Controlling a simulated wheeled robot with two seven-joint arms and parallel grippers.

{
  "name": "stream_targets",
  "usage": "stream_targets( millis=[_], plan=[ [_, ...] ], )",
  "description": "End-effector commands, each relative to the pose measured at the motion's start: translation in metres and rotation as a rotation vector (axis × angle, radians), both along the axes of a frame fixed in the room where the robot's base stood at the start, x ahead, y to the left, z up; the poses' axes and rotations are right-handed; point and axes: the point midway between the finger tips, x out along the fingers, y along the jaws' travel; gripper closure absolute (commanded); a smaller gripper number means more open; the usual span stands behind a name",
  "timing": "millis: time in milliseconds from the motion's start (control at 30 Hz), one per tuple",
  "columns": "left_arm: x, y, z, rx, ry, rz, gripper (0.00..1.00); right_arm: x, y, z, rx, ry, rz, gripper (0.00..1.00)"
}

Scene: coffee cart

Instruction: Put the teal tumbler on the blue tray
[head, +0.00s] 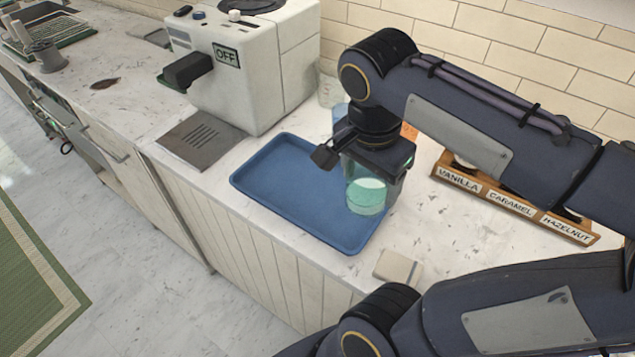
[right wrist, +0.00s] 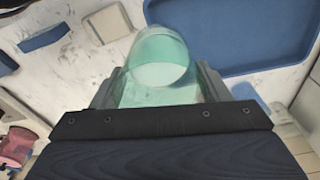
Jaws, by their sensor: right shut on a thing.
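The teal tumbler (head: 366,196) is see-through and upright in the head view, with a paler teal band at its lower end. My right gripper (head: 376,172) is shut on it from above. In the right wrist view the tumbler (right wrist: 160,62) sits between the two fingers (right wrist: 158,88). The blue tray (head: 275,190) is a rounded rectangle lying flat on the counter. The tumbler appears over or in front of its right end; I cannot tell whether it touches the tray. The tray also shows at the upper right of the wrist view (right wrist: 240,30). My left gripper is not in view.
A white coffee machine (head: 250,85) reading OFF stands behind the tray, with a grey grate (head: 202,140) beside it. A wooden rack (head: 510,208) labelled VANILLA, CARAMEL, HAZELNUT is at the right. A small beige block (head: 398,268) lies near the tray's front right corner. The tray's left part is bare.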

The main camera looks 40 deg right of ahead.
Motion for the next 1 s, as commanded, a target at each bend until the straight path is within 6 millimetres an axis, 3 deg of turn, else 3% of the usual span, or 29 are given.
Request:
stream_targets(
  millis=[167,467,600,1000],
  plan=[
    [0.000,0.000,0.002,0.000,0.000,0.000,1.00,0.013,-0.004,-0.006,0.000,0.006,-0.031,0.61],
    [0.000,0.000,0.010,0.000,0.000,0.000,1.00,0.083,-0.014,-0.037,-0.001,0.007,-0.029,0.61],
    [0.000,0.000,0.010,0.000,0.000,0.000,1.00,0.104,-0.017,-0.065,-0.001,0.007,-0.029,0.61],
    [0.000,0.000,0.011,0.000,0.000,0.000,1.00,0.134,-0.022,-0.101,0.000,0.003,-0.030,0.61]
  ],
)
